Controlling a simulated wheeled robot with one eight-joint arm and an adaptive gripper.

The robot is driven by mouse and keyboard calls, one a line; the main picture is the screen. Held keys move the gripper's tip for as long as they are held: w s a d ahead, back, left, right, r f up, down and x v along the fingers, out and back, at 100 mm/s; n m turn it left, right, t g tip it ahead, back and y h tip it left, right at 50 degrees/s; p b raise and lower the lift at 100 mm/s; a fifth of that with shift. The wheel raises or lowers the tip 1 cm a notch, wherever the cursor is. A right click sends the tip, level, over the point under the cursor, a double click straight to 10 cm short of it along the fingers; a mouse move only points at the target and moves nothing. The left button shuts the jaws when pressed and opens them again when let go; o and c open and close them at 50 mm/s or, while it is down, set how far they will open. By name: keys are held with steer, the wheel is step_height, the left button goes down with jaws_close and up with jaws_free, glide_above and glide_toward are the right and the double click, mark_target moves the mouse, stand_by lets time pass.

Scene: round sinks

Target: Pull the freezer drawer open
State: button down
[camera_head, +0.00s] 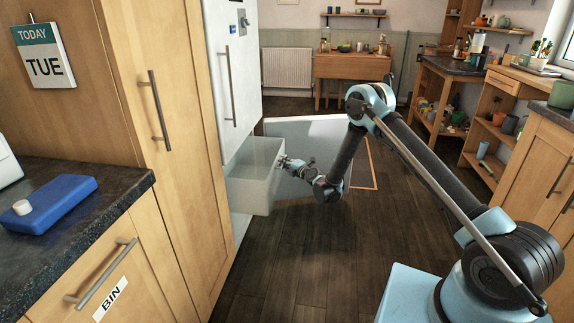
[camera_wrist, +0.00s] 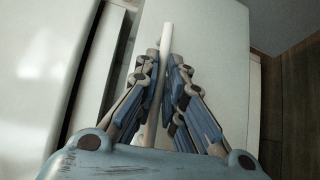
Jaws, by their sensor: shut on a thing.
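The freezer drawer (camera_head: 250,180) is a pale box low in the white fridge-freezer (camera_head: 226,62), and it stands pulled out into the room. My gripper (camera_head: 283,162) is at the drawer's front face. In the wrist view my gripper (camera_wrist: 165,62) is shut on the drawer handle (camera_wrist: 167,36), a pale bar running between its fingers. The pale drawer front (camera_wrist: 208,35) fills the middle behind the fingers. A dark gap shows to the left of it. In the head view the drawer handle is too small to make out.
A tall wooden cupboard (camera_head: 178,190) stands on the near side of the freezer. A counter with a blue box (camera_head: 58,203) is at the left. Dark wooden floor (camera_head: 290,262) lies clear in front of the drawer. A wooden table (camera_head: 352,66) and radiator are at the back.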

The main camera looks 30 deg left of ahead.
steer(key=shift+s+f, duration=0.1)
steer(key=shift+s, duration=0.05)
steer(key=c, duration=2)
jaws_free()
steer(key=shift+o, duration=0.2)
steer(key=v, duration=0.7)
steer(key=shift+d, duration=0.15)
